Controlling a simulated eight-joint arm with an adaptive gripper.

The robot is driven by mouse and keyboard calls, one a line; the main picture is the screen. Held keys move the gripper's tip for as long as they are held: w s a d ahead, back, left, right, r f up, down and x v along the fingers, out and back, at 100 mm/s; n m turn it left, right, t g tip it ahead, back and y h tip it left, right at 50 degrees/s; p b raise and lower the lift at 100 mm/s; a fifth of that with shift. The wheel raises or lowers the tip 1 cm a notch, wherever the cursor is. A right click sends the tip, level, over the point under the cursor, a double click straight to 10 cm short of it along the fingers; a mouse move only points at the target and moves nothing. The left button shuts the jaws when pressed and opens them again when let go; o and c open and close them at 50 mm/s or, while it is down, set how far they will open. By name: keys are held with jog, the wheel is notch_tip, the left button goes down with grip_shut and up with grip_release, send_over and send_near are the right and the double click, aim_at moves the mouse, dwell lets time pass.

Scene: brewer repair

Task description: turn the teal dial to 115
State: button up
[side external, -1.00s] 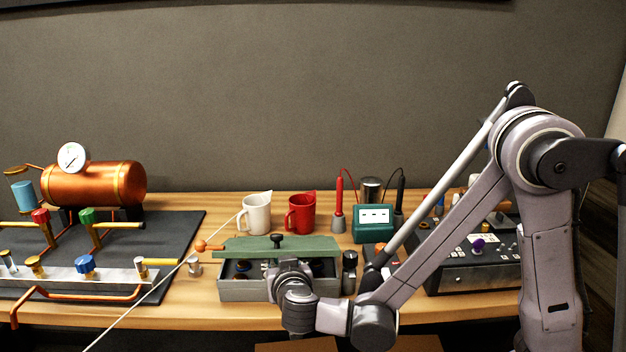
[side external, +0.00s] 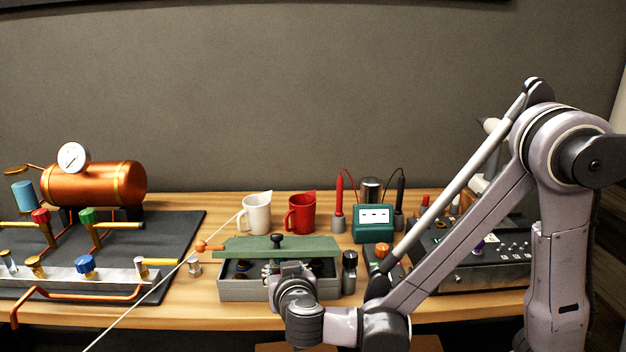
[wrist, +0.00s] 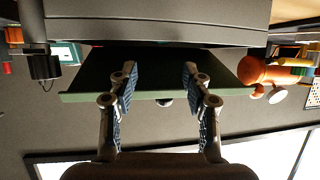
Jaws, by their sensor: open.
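I cannot pick out a teal dial in either view. The dark control panel (side external: 470,272) at the right of the bench carries several small knobs, one of them purple (side external: 479,246), but my arm covers its left part. In the side view my wrist hides the fingers, in front of that box.
The grey box (side external: 240,290) with its green lid stands mid-bench. A white mug (side external: 257,214), a red mug (side external: 301,214) and red and black probes stand behind. A copper boiler (side external: 95,184) and pipework with a blue valve (side external: 86,264) fill the left. A small orange-knobbed box (side external: 383,252) is beside my forearm.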

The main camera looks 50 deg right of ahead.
aim_at(280, 257)
jog(key=x, duration=1)
jog(key=shift+f, duration=0.1)
grip_shut()
